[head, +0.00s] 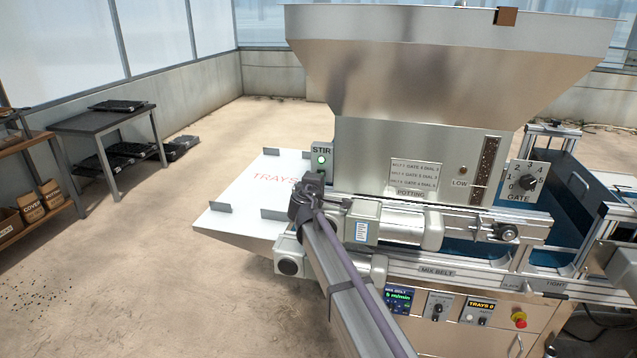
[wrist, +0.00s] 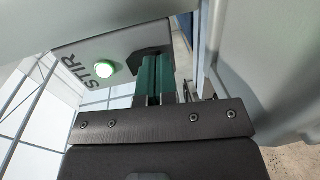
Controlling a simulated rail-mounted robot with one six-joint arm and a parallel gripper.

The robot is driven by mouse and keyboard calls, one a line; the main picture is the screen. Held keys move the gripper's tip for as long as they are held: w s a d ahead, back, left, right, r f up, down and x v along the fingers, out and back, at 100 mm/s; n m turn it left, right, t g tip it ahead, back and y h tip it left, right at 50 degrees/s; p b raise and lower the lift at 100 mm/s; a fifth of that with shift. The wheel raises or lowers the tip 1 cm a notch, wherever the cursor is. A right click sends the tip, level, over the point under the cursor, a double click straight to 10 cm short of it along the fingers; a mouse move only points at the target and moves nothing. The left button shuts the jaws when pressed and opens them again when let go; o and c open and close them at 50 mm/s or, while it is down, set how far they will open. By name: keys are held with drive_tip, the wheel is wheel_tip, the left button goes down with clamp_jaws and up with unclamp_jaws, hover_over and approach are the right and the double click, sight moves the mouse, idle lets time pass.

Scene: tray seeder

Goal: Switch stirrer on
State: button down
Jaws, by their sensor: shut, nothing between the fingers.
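The grey STIR box (head: 323,147) is on the left end of the hopper machine. Its round lamp (head: 321,161) glows green; it also shows lit in the wrist view (wrist: 106,68). My gripper (head: 320,177) is just below the lamp in the head view. In the wrist view my gripper (wrist: 158,70) is shut and empty, its green-padded fingers pointing at a black part (wrist: 150,57) on the box, right of the lamp. The fingertips hide much of this part. I cannot tell whether they touch it, nor the position of any switch there.
The steel hopper (head: 430,70) rises above the box. A white trays shelf (head: 245,205) extends left, with small upright guides. A motor (head: 395,222) lies close on the right of my arm. The gate dial (head: 528,182) and front controls (head: 437,306) are farther right.

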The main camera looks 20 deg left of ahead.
drive_tip(key=s+d+f+b, duration=0.1)
drive_tip(key=s, duration=1.2)
drive_tip(key=shift+s+f, duration=0.3)
drive_tip(key=shift+s, duration=0.05)
drive_tip(key=s+d+f+m+g+h, duration=0.2)
drive_tip(key=s+d+f+m+g, duration=0.2)
drive_tip(key=d, duration=0.4)
drive_tip(key=s+d+f+m+g+h, duration=0.1)
drive_tip(key=s+d+f+m+g, duration=0.25)
drive_tip(key=d, duration=0.35)
drive_tip(key=s+d+f+m+g+h, duration=0.2)
drive_tip(key=s+d+f+m+g, duration=0.15)
drive_tip(key=d, duration=0.45)
drive_tip(key=s+d+f+m+g+y, duration=0.1)
drive_tip(key=s+d+m, duration=0.3)
drive_tip(key=d, duration=0.6)
drive_tip(key=s+d+f+m+g+y, duration=0.2)
drive_tip(key=s+d+m+g, duration=0.1)
drive_tip(key=s+d, duration=0.4)
drive_tip(key=d+g, duration=0.1)
drive_tip(key=d, duration=0.2)
drive_tip(key=shift+d+m+g+y, duration=0.3)
drive_tip(key=shift+d+m+y, duration=0.1)
